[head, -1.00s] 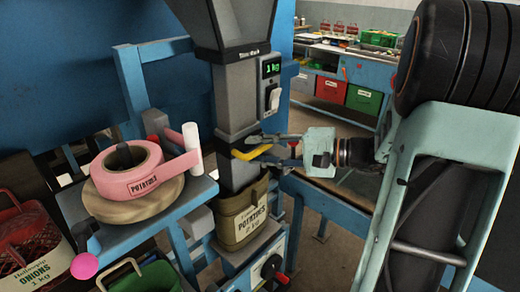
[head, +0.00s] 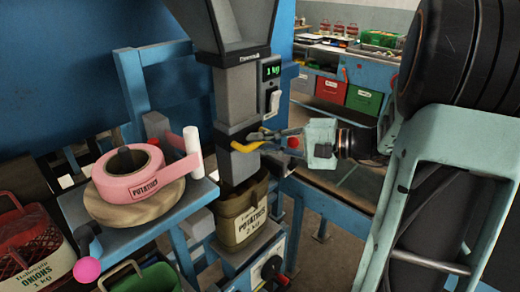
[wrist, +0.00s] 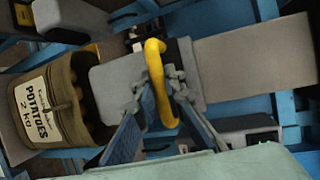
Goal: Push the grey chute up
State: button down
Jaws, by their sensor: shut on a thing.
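The grey chute (head: 240,168) hangs upright below the hopper's square column, its lower end at the mouth of the olive potato sack (head: 240,218). A yellow handle (head: 246,146) sticks out from the chute's front. My gripper (head: 268,140) is shut on this handle from the right. In the wrist view the two fingers (wrist: 160,92) pinch the yellow handle (wrist: 155,70) across the grey chute (wrist: 112,85). The sack (wrist: 55,105) stands open at the chute's end, with brown potatoes partly visible inside. I cannot tell how far the chute's end reaches into it.
A pink tape roll (head: 128,172) lies on a wooden disc on the blue side stand. An onion crate (head: 28,250) and a green basket (head: 145,275) stand at lower left. A display box (head: 270,85) with a switch sits above the handle. Blue frame bars surround the chute.

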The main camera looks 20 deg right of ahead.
notch_tip(320, 180, up, 14)
jog(key=p, duration=0.3)
jog(key=shift+f, duration=0.15)
jog(key=c, duration=2)
grip_release()
jog(key=shift+o, duration=0.2)
jog(key=v, duration=1.2)
jog(key=shift+w+a+f, duration=0.1)
